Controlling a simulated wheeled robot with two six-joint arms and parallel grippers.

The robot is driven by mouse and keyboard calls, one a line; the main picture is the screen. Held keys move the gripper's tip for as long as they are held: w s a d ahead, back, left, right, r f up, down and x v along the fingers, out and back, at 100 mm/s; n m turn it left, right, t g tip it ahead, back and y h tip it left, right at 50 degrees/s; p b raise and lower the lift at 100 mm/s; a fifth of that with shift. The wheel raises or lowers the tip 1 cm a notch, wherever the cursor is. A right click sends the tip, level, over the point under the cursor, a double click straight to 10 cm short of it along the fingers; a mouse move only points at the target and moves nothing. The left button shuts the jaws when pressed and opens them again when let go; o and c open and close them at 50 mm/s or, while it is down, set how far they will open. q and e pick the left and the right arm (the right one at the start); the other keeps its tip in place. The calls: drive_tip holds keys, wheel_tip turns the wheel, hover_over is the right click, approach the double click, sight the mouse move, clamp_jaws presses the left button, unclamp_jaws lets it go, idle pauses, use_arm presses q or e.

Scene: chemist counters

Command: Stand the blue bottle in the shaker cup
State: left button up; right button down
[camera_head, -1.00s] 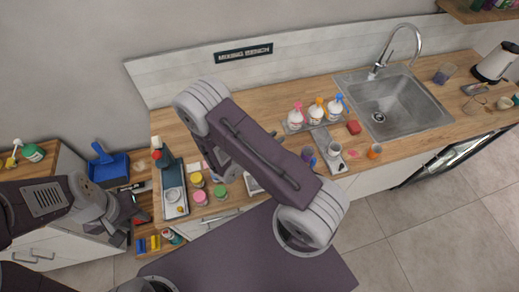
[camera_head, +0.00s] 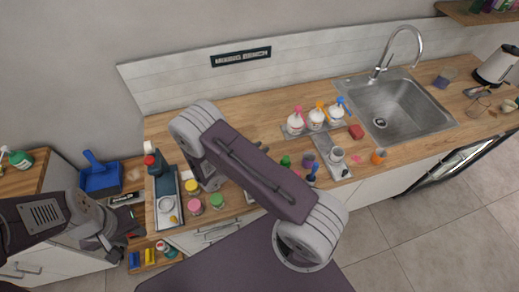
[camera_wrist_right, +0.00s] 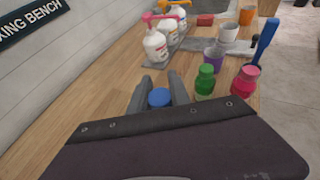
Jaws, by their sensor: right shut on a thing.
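The blue bottle, showing its blue cap (camera_wrist_right: 160,97) in the right wrist view, sits between the fingers of my right gripper (camera_wrist_right: 160,90), which is shut on it. In the head view my right arm hides the bottle and fingertips. A pale grey cup (camera_head: 337,155), likely the shaker cup, stands on a grey plate (camera_head: 331,165); it also shows in the right wrist view (camera_wrist_right: 229,33), ahead and right of the bottle, well apart. My left gripper (camera_head: 120,232) looks open and empty at the left.
A purple cup (camera_wrist_right: 213,58), a green bottle (camera_wrist_right: 205,81) and a pink bottle (camera_wrist_right: 245,82) stand right of the held bottle. White pump bottles (camera_head: 316,118) line the back. The sink (camera_head: 390,105) is at the right. Yellow, pink and green jars (camera_head: 195,205) stand at the left.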

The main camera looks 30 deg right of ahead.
drive_tip(key=shift+s+f, duration=0.1)
drive_tip(key=shift+f, duration=0.25)
drive_tip(key=c, duration=1.3)
unclamp_jaws()
drive_tip(key=shift+r, duration=0.1)
drive_tip(key=shift+o, duration=0.5)
